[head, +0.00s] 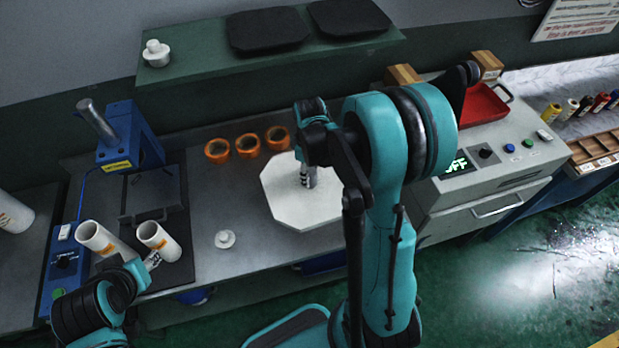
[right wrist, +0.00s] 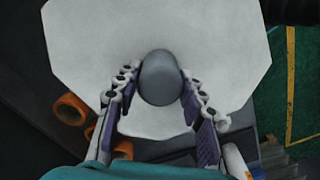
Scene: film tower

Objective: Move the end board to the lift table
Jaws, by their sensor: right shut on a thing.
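The end board is a white octagonal plate (head: 283,207) at the middle of the workbench, lying flat, with a grey knob (right wrist: 160,80) standing up from its centre. My right gripper (head: 307,180) is shut on the grey knob from above. In the right wrist view its fingers (right wrist: 158,92) are on both sides of the knob. I cannot tell whether the board touches the bench. A dark square plate (head: 152,192) beside a blue column unit (head: 128,140) may be the lift table. My left gripper (head: 152,261) is beside a white tube; its jaws are unclear.
Two white tubes with orange labels (head: 97,238) (head: 158,240) stand at the left. Three orange rings (head: 248,146) lie behind the board. A grey control box (head: 500,160) with a red tray (head: 484,106) stands right.

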